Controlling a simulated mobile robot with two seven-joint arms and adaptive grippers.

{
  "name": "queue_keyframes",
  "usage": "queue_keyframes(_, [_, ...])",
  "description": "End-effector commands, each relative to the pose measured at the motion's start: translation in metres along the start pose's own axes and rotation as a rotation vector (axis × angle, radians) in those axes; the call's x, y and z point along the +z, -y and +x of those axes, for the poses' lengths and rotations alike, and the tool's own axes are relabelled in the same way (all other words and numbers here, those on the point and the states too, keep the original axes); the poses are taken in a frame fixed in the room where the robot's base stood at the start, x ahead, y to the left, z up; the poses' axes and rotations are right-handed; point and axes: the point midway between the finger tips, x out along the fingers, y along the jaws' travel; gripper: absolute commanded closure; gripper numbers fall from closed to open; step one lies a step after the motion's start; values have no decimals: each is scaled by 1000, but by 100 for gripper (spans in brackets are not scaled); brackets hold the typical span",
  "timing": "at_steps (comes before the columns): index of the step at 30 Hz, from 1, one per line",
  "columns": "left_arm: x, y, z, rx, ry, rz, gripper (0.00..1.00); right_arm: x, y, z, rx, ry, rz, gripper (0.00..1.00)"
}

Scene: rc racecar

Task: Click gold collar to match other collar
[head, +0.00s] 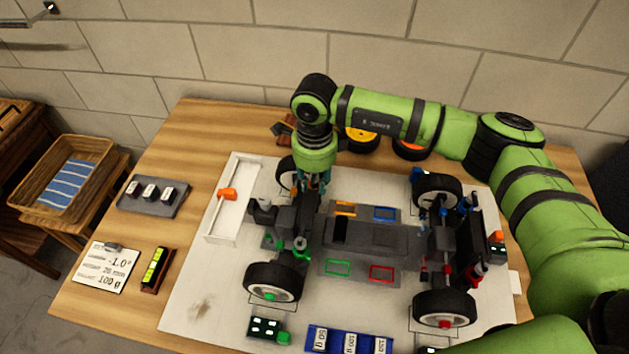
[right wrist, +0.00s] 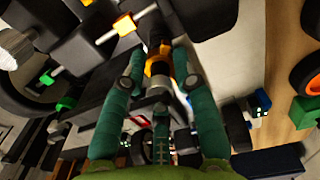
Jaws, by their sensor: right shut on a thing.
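The racecar chassis (head: 345,235) stands on a white board with its wheels on. My right gripper (head: 316,186) reaches down at the car's far left corner, beside the far left wheel (head: 286,172). In the right wrist view its teal fingers (right wrist: 157,80) are shut around the gold collar (right wrist: 158,62), which sits on a dark shaft. A smaller orange-gold piece (right wrist: 124,24) shows on a rod nearby. In the head view the gold collar is hidden by the gripper. A green collar (head: 300,243) shows on the near left side. My left gripper is out of view.
A white tray (head: 222,235) with an orange piece lies left of the car. A grey block with dials (head: 152,195), a note card (head: 106,268) and a yellow level (head: 156,268) lie further left. A blue tray (head: 335,340) is in front. Spare wheels (head: 362,138) lie behind.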

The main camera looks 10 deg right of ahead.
Motion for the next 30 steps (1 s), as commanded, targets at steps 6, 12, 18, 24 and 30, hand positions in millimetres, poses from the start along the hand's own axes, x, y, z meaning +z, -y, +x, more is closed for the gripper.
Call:
queue_keyframes(6, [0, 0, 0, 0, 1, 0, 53, 0, 0, 0, 1, -1, 1, 47])
queue_keyframes(12, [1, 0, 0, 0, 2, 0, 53, 0, 0, 0, 0, -1, 1, 47])
queue_keyframes(18, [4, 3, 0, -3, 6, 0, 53, 0, 1, -10, -2, 0, 1, 47])
queue_keyframes(24, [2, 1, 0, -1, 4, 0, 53, 0, 1, -48, -5, 2, 2, 47])
queue_keyframes(30, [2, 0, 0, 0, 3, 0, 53, 0, 1, -89, -4, 1, 1, 47])
